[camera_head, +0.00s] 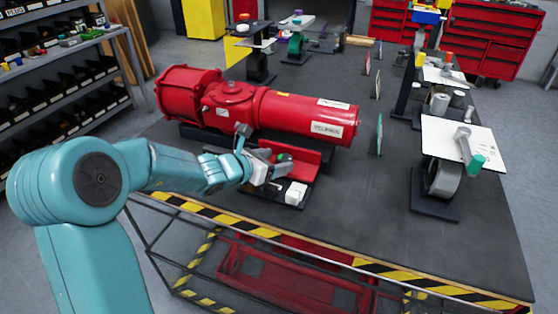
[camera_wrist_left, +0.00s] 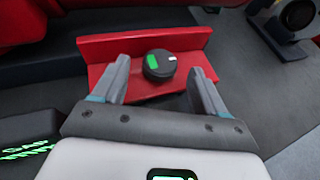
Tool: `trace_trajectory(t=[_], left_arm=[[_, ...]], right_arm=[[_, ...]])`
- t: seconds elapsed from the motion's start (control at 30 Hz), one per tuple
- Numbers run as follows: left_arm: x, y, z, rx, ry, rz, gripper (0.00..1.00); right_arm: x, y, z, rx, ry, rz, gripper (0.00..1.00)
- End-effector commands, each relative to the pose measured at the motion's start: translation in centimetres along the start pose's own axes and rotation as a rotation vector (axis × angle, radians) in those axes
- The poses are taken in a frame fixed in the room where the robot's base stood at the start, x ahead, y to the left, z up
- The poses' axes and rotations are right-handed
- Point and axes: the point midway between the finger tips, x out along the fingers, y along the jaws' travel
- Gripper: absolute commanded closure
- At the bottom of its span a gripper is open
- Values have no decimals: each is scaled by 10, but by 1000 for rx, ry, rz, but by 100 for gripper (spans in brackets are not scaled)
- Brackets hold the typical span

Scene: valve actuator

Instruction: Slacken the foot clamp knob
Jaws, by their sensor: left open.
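The foot clamp knob is a black round knob (camera_wrist_left: 159,65) with a green patch and a small white mark on top. It sits on a red angled bracket (camera_wrist_left: 190,42) in the left wrist view. In the head view the bracket (camera_head: 303,157) lies in front of the red valve actuator (camera_head: 290,113), with the knob partly hidden by my gripper. My left gripper (camera_wrist_left: 161,82) is open, its two fingers on either side of the knob, with gaps visible on both sides. The left gripper also shows in the head view (camera_head: 279,168). My right gripper is not in view.
A black block with a white top (camera_head: 296,191) and green lettering stands beside my left gripper. A wheel stand with a white plate (camera_head: 446,178) is at the right of the table. The dark tabletop (camera_head: 365,215) is clear between them.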

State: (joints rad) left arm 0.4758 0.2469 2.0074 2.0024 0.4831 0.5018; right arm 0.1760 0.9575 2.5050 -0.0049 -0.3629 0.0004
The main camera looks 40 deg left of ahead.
Motion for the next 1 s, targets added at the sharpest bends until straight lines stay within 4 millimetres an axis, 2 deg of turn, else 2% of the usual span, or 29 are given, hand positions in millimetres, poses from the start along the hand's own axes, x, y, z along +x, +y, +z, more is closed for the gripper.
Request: trace_trajectory(t=[0.17, 0.47, 0.63, 0.87, 1.0], left_arm=[[17, 0, 0, 0, 1, -1, 28], [20, 0, 1, 1, 0, 0, 28], [20, 0, 1, 1, 0, 0, 83], [21, 0, 0, 0, 0, 5, 84], [24, -1, -3, -4, -2, 26, 84]], right_arm=[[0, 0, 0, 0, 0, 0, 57], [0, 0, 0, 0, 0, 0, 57], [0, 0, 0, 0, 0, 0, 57], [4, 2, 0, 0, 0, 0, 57], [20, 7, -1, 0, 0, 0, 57]])
